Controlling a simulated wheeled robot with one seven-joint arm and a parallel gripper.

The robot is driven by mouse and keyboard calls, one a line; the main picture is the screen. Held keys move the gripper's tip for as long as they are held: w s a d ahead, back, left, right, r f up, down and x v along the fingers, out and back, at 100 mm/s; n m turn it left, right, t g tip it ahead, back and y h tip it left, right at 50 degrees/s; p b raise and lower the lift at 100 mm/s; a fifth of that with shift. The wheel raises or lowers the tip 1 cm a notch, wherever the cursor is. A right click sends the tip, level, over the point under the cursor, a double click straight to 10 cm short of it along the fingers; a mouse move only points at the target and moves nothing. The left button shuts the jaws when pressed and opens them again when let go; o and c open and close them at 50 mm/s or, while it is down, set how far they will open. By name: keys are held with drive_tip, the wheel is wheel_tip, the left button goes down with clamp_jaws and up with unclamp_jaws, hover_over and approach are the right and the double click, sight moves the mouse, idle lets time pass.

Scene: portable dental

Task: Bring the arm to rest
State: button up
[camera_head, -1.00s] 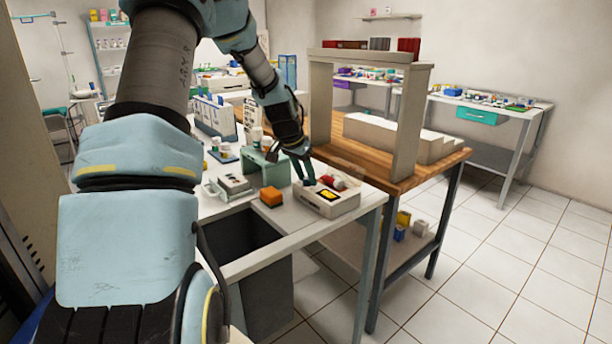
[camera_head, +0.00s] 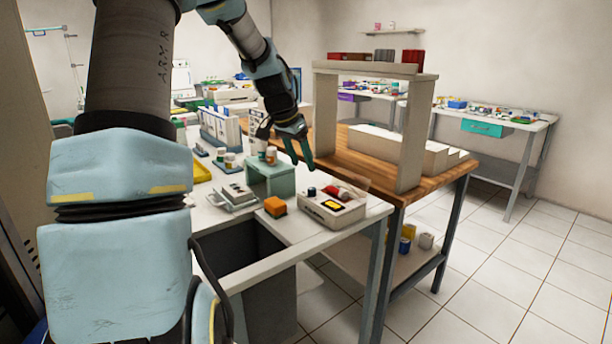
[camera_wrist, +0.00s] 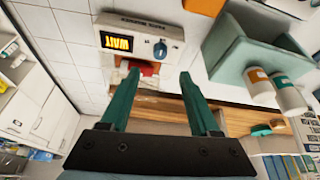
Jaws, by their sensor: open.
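My gripper (camera_head: 302,152) is raised above the white bench, over the area behind the small white device. Its two green fingers are apart with nothing between them, and they also show in the wrist view (camera_wrist: 160,92). The white device (camera_head: 332,208) has a yellow display, a dark knob and a red part on top. In the wrist view the device (camera_wrist: 140,35) lies beyond the fingertips, its display reading WAIT. A pale green stand (camera_head: 272,178) is left of the gripper, with small bottles on top. My arm reaches out from the left of the head view.
An orange block (camera_head: 275,206) and a grey tray (camera_head: 233,197) sit on the white bench (camera_head: 290,238). A wooden table (camera_head: 375,165) carries a tall beige frame (camera_head: 410,135) just right of my gripper. Tiled floor (camera_head: 500,250) is clear at right.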

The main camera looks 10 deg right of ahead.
drive_tip(key=shift+s+a+r, duration=0.15)
drive_tip(key=shift+a+r, duration=0.1)
drive_tip(key=shift+r, duration=0.4)
drive_tip(key=shift+s, duration=0.1)
drive_tip(key=s+a+f+n+y+p, duration=0.1)
drive_tip(key=s+a+f+n, duration=0.1)
drive_tip(key=s+a+n, duration=0.2)
drive_tip(key=s+a+f+n+g+y+p, duration=0.1)
drive_tip(key=s+a+n, duration=0.4)
drive_tip(key=s+a, duration=0.6)
drive_tip(key=s+f+y+p, duration=0.1)
drive_tip(key=s, duration=0.7)
drive_tip(key=shift+f, duration=0.4)
drive_tip(key=shift+c, duration=0.3)
